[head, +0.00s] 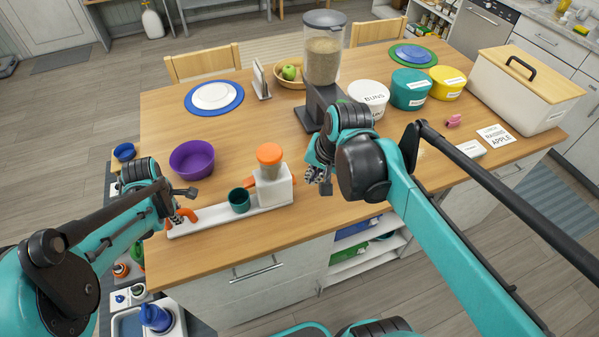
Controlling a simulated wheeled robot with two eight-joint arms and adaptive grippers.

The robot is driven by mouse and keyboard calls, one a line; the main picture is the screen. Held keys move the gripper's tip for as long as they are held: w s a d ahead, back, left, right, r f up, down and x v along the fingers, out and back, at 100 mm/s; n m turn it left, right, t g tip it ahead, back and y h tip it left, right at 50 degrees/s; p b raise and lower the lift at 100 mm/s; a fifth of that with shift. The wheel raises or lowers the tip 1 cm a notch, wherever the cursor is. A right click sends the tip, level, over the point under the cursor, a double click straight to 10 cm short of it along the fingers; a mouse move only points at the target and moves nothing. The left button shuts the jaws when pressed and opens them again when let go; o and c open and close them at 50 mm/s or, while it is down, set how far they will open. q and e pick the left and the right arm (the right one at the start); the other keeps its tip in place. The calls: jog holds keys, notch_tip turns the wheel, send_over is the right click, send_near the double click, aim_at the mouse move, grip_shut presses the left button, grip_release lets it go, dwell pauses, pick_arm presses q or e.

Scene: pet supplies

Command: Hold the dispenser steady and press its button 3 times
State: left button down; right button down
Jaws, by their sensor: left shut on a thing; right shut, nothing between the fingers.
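The small white dispenser (275,186) stands upright on a long white base (215,219) near the table's front edge. It has a clear hopper with an orange lid (269,154) and an orange spout. A dark green cup (239,200) stands on the base beside it. An orange handle (187,214) rises at the base's left end. My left gripper (181,205) is shut on the orange handle. My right gripper (320,181) is shut and empty just right of the dispenser; I cannot tell whether it touches it. I cannot make out the button.
A tall kibble dispenser (324,62) with a dark stand is behind. A purple bowl (192,159) sits behind my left gripper. White (369,96), teal (410,89) and yellow (447,83) tubs and a bread box (525,99) stand right. The front middle-right table is clear.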

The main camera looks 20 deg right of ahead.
jog(key=w+d+f+m+g+y, duration=0.2)
jog(key=w+d+m+g+y, duration=0.1)
jog(key=w+d+m, duration=0.6)
jog(key=shift+w+d+f+m+g, duration=0.2)
jog(key=shift+w+f+m+g, duration=0.2)
jog(key=shift+w+m, duration=0.5)
jog(key=shift+w, duration=0.1)
jog(key=a+f, duration=0.7)
jog(key=f, duration=0.2)
jog(key=shift+a, duration=0.35)
jog(key=shift+a, duration=0.1)
